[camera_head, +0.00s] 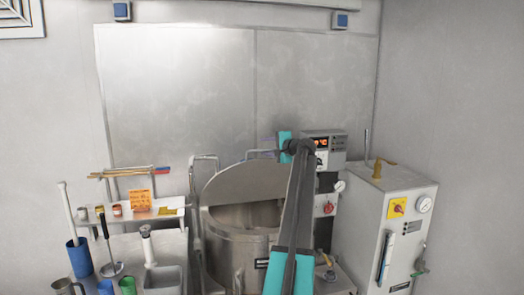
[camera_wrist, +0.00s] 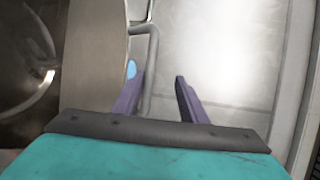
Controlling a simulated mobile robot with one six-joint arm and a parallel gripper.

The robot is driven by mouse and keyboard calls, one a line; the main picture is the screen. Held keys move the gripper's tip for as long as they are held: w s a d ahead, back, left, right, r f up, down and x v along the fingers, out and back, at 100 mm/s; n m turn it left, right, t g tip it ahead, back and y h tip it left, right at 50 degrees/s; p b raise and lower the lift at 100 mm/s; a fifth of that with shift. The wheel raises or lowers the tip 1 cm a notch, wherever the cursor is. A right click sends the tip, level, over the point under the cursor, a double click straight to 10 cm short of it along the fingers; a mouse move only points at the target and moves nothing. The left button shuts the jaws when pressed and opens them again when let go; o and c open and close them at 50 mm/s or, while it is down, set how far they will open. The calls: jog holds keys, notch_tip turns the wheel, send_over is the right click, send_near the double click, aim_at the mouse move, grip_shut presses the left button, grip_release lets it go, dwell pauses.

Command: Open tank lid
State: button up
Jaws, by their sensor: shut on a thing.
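The steel tank (camera_head: 230,248) stands in the middle of the head view, with part of its dark interior showing. Its lid (camera_head: 245,182) is raised and tilted up at the back of the opening; its flat metal also shows at the left of the wrist view (camera_wrist: 92,60). A thin bar handle (camera_head: 260,152) sticks out at the lid's upper edge. In the wrist view the handle (camera_wrist: 153,70) runs down between my gripper's purple fingers (camera_wrist: 158,90). My gripper is shut on this handle, though the contact itself is partly hidden. My arm covers the tank's right side.
A control box with a lit display (camera_head: 322,142) stands right behind my wrist. A grey boiler cabinet (camera_head: 400,225) with a gauge is at the right. A shelf (camera_head: 170,203) with cups and tools is at the left. A bent pipe (camera_head: 192,195) rises left of the tank.

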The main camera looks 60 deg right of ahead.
jog(key=b+v, duration=0.2)
jog(key=v, duration=0.7)
jog(key=shift+s+r+b, duration=0.25)
jog(key=shift+s+b, duration=0.1)
jog(key=shift+s, duration=0.1)
